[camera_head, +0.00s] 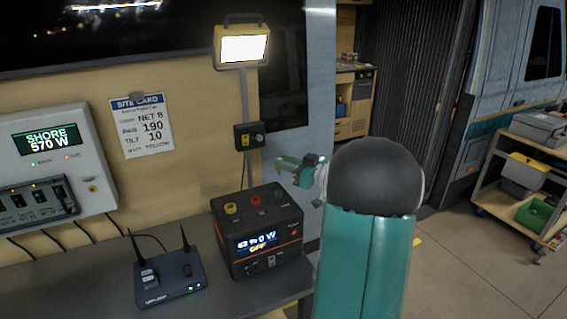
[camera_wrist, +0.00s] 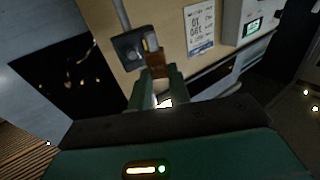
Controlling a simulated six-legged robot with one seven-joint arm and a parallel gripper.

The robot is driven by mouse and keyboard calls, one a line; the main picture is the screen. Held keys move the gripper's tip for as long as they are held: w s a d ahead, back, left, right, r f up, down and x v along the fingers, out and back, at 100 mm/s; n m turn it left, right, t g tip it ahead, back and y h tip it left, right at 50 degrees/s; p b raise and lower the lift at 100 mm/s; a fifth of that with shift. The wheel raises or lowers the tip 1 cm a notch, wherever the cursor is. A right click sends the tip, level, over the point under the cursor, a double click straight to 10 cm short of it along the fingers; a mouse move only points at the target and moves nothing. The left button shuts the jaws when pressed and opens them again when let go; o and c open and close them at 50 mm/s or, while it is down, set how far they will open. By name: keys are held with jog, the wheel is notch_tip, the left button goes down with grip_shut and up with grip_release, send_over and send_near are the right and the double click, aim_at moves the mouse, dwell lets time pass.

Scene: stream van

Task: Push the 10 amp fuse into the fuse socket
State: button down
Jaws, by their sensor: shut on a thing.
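My gripper (camera_head: 287,166) is shut on a small brownish piece, taken as the fuse (camera_wrist: 157,64). The piece sticks out past the green fingertips in the wrist view, where my gripper (camera_wrist: 158,80) also shows. No rating is readable on it. A dark box (camera_head: 243,130) with a round knob and a small yellow part is on the lamp post, up and left of my gripper. It also shows just beyond the held piece in the wrist view (camera_wrist: 128,47). I cannot make out a fuse socket clearly; the held piece looks apart from the box.
A black power station (camera_head: 236,249) reading 0 W and OFF stands below left, with yellow and red parts on top. A router (camera_head: 170,279) with antennas is on the bench (camera_head: 90,294). A lit lamp (camera_head: 242,47) is above. A shelf cart (camera_head: 520,190) stands at right.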

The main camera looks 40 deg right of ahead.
jog(key=f, duration=0.3)
jog(key=shift+w, duration=0.25)
jog(key=shift+s+f, duration=0.15)
jog(key=shift+f, duration=0.85)
jog(key=shift+f, duration=1.4)
jog(key=c, duration=1.2)
grip_release()
jog(key=shift+c, duration=0.2)
jog(key=v, duration=1.3)
jog(key=shift+s, duration=0.25)
